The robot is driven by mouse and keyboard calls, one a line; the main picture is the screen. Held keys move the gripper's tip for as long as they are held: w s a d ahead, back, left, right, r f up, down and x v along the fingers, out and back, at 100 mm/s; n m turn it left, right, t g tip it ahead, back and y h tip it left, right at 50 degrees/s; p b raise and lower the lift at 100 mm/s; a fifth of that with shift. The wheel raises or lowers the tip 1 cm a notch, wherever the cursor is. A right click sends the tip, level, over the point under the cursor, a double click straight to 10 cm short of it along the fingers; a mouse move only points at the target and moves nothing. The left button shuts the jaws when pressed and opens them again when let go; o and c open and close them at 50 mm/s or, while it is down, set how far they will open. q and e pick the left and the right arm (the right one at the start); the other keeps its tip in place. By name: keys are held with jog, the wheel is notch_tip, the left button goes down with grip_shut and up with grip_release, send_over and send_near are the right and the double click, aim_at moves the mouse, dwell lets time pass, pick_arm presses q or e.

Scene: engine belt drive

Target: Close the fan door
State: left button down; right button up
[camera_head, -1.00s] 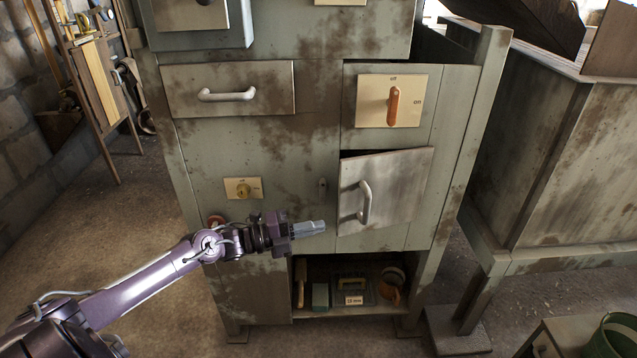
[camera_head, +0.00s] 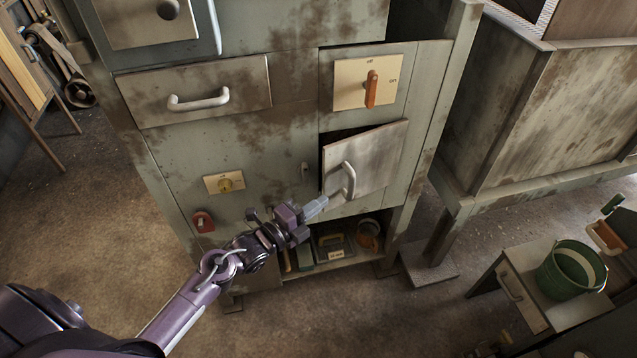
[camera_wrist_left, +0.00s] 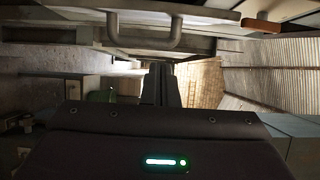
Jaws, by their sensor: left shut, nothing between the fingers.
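The fan door (camera_head: 375,167) is a worn grey panel with a pale curved handle (camera_head: 349,181), low on the right side of the cabinet. It stands ajar, with a dark gap along its top and left edges. My left gripper (camera_head: 317,206) is shut and empty, its fingertips at the door's lower left corner, just left of the handle's lower end. I cannot tell whether they touch the door. In the left wrist view the shut fingers (camera_wrist_left: 161,84) point ahead, and a handle (camera_wrist_left: 145,36) crosses the top. My right gripper is not in view.
Above the door is an orange rotary switch (camera_head: 371,88). An open shelf (camera_head: 335,256) holds tools below. A green bucket (camera_head: 571,270) stands on a stand at right. Floor in front is clear.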

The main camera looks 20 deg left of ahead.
pick_arm(q)
jog(key=w, duration=0.2)
jog(key=w+a, duration=0.1)
jog(key=w+p, duration=0.1)
jog(key=w, duration=0.1)
jog(key=shift+w+a, duration=0.25)
jog(key=shift+w, duration=0.05)
jog(key=w+a+b, duration=0.2)
jog(key=shift+w+a, duration=0.15)
jog(key=shift+a, duration=0.25)
